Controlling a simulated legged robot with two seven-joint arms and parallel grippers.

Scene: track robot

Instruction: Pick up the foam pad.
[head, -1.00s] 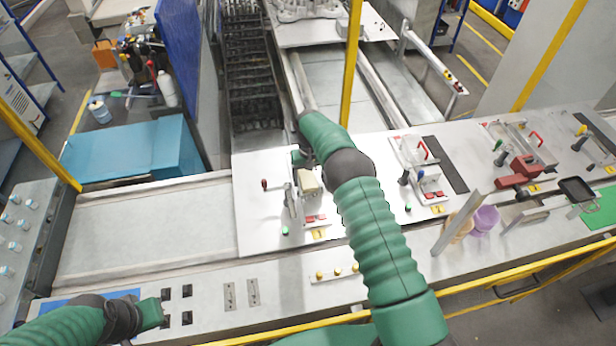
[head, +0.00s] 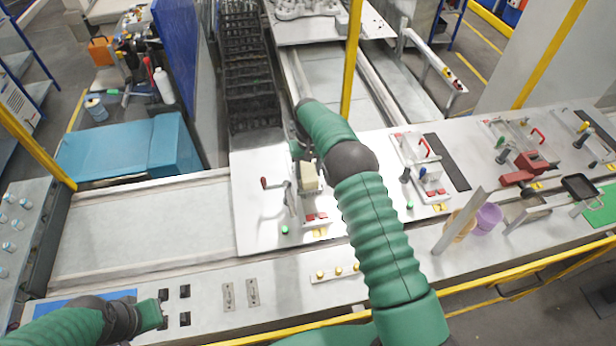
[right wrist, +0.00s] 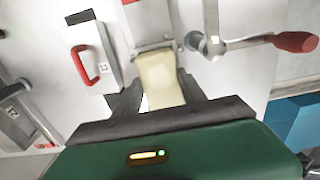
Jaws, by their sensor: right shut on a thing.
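The foam pad (head: 310,177) is a small cream-yellow block at the metal clamp fixture on the white panel, in the middle of the head view. In the right wrist view the pad (right wrist: 158,78) sits between the two dark fingers of my right gripper (right wrist: 160,98), which is shut on it. In the head view my right gripper (head: 301,160) is mostly hidden behind my own green arm. I cannot tell whether the pad still touches the fixture. My left gripper (head: 160,313) is low at the left over the panel's front strip, away from the pad; its jaws are unclear.
A lever with a red knob (right wrist: 294,41) stands close beside the pad. A white block with a red handle (right wrist: 86,66) is on the other side. More clamp fixtures, a purple cup (head: 488,217) and a yellow rail (head: 520,264) lie to the right. The left grey panel (head: 150,225) is clear.

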